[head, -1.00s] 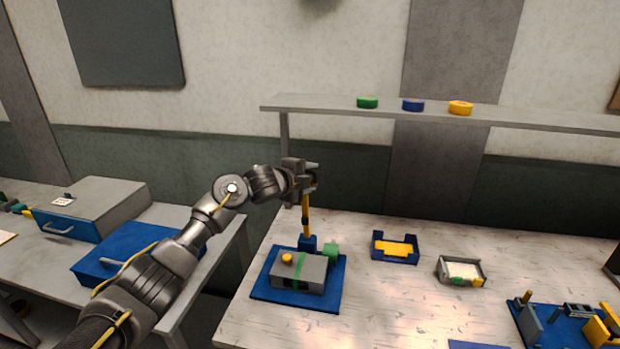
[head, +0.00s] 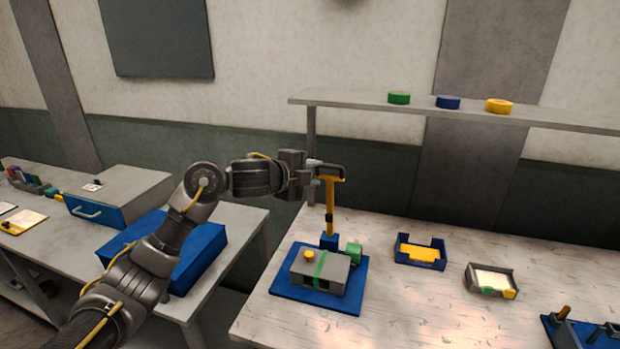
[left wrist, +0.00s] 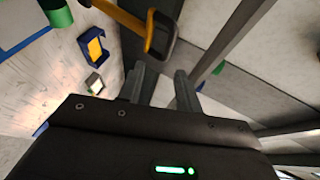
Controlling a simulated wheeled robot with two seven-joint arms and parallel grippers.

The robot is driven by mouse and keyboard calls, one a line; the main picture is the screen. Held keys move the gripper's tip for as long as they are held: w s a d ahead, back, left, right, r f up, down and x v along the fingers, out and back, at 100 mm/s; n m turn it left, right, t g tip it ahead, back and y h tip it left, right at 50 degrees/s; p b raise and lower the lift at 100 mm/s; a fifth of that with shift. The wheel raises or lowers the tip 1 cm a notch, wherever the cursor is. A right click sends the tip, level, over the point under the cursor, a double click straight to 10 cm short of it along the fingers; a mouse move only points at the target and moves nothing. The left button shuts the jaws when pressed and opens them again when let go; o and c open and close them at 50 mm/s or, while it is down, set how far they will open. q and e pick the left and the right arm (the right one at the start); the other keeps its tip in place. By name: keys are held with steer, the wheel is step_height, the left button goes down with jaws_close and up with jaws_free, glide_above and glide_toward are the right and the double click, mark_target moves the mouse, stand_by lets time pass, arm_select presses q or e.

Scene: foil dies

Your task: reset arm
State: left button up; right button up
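My left gripper (head: 313,178) is beside the top of a press with a yellow upright lever (head: 330,205) and black handle (head: 329,170). In the left wrist view its two fingers (left wrist: 160,88) are apart with nothing between them. The black handle (left wrist: 163,35) shows just beyond the fingertips there; whether it touches them I cannot tell. The press has a grey body (head: 320,270) with a green band and yellow knob, on a blue base plate (head: 290,292). My right gripper is in neither view.
A shelf (head: 350,104) above the bench holds green (head: 399,97), blue (head: 448,102) and yellow (head: 498,106) discs. A blue tray (head: 420,250) and grey tray (head: 491,281) lie right of the press. A left table holds a drawer box (head: 120,195). The bench front is clear.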

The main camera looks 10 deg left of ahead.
arm_select(q)
steer(key=s+a+f+n+g+y, duration=0.1)
steer(key=s+a+f+n+y, duration=0.1)
steer(key=s+f+n, duration=0.8)
steer(key=s+a+f+n+y, duration=0.1)
steer(key=s+a+f+y, duration=0.15)
steer(key=s+f, duration=0.9)
steer(key=s+a+f+n+g+y, duration=0.1)
steer(key=s+a+f+n+g, duration=0.15)
steer(key=s+f, duration=0.45)
steer(key=s+a+f+n+g+y, duration=0.15)
steer(key=s+a+f+n, duration=0.25)
steer(key=s, duration=0.6)
steer(key=s+a+f+n+g+y, duration=0.1)
steer(key=s+a+f+n+g, duration=0.3)
steer(key=s, duration=0.5)
step_height(320, 180, down, 32)
steer(key=s+b, duration=0.2)
steer(key=b, duration=0.2)
steer(key=s+a+f+g+b, duration=0.2)
steer(key=s+f, duration=1.4)
steer(key=f, duration=0.1)
steer(key=shift+a+m, duration=0.25)
steer(key=shift+m, duration=0.2)
